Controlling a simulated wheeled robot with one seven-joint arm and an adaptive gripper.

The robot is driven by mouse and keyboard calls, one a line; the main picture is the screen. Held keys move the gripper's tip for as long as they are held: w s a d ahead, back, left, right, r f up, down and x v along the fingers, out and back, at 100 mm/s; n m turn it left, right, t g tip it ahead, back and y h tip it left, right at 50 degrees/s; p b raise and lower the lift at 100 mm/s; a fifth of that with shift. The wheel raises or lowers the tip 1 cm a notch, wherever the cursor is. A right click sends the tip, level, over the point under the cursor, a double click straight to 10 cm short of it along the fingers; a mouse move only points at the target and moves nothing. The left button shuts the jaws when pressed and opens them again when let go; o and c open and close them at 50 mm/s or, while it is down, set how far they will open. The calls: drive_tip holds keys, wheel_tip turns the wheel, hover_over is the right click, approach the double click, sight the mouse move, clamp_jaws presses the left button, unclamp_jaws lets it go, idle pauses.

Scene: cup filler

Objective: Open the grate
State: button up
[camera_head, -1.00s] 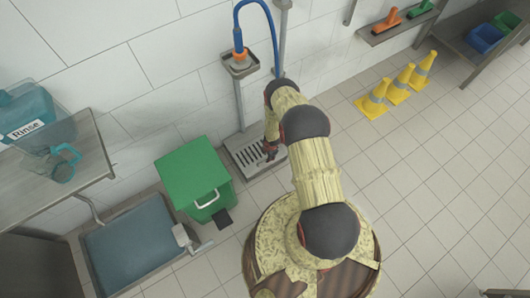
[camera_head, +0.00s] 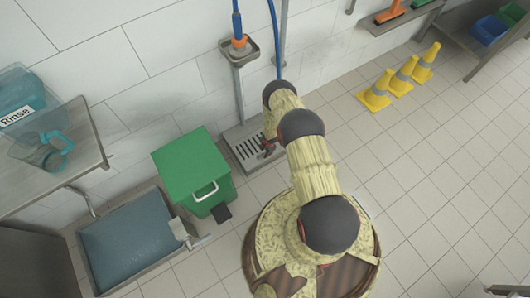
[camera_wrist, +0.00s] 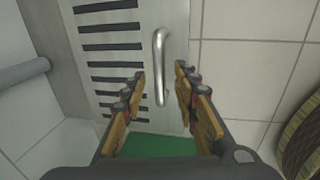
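The grate (camera_head: 246,152) is a metal floor drain cover with dark slots, set against the wall. It lies flat in the floor as far as I can see, and my arm hides its right part. In the wrist view the grate (camera_wrist: 112,62) fills the upper left and middle. Its silver bar handle (camera_wrist: 161,66) stands upright in the picture. My gripper (camera_wrist: 160,80) is open, with one finger on each side of the handle's lower part. I cannot tell whether either finger touches it. In the head view my gripper (camera_head: 268,150) is small over the grate.
A green bin (camera_head: 192,170) stands close left of the grate. A metal post with a small tray (camera_head: 239,52) and blue hose rises behind it. A water-filled basin (camera_head: 128,240) is at lower left. Yellow cones (camera_head: 400,80) stand at right. Tiled floor to the right is clear.

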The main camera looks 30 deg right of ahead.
drive_tip(key=c, duration=0.3)
drive_tip(key=c, duration=0.4)
clamp_jaws()
idle(0.3)
